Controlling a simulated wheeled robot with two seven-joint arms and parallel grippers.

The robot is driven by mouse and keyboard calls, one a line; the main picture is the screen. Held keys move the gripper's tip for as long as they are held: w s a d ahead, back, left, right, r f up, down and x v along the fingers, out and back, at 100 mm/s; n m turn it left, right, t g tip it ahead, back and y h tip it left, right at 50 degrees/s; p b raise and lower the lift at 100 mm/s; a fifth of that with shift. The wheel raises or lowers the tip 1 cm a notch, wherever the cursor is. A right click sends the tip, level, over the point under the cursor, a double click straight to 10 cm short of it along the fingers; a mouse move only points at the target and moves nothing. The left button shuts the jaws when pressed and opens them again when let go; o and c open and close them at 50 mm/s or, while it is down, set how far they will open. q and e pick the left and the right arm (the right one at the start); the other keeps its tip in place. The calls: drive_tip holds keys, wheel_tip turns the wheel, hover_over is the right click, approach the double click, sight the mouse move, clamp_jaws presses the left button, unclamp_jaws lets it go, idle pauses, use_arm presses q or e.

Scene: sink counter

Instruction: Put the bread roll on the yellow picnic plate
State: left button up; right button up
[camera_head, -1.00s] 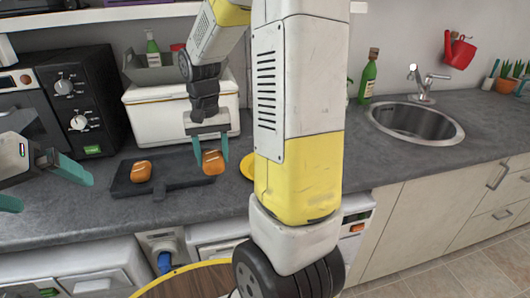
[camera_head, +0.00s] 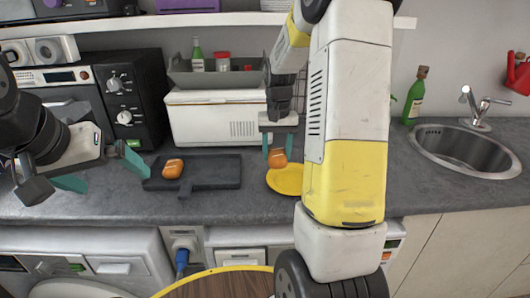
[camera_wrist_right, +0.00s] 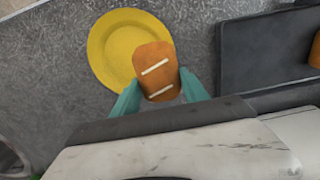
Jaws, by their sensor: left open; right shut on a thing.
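A bread roll (camera_head: 277,158) is held between the fingers of my right gripper (camera_head: 279,146), above the far left part of the yellow picnic plate (camera_head: 288,184). In the right wrist view the orange-brown roll (camera_wrist_right: 156,70), with two pale stripes, sits between the teal fingertips (camera_wrist_right: 158,92) and overlaps the rim of the yellow plate (camera_wrist_right: 105,48). A second roll (camera_head: 173,168) lies on the dark board (camera_head: 218,177). My left gripper (camera_head: 100,172) is open and empty, left of the board. My right arm hides the plate's right edge in the head view.
A green bottle (camera_head: 413,98) and the sink (camera_head: 465,148) are on the right. The counter in front of the plate is clear.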

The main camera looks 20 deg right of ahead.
sight(278, 160)
drive_tip(key=shift+w+d, duration=0.4)
drive_tip(key=shift+w+d+f, duration=0.15)
drive_tip(key=shift+w+f, duration=0.05)
drive_tip(key=shift+f, duration=1.65)
drive_tip(key=shift+f, duration=0.15)
drive_tip(key=o, duration=1.4)
drive_tip(key=shift+f, duration=0.1)
drive_tip(key=shift+c, duration=0.2)
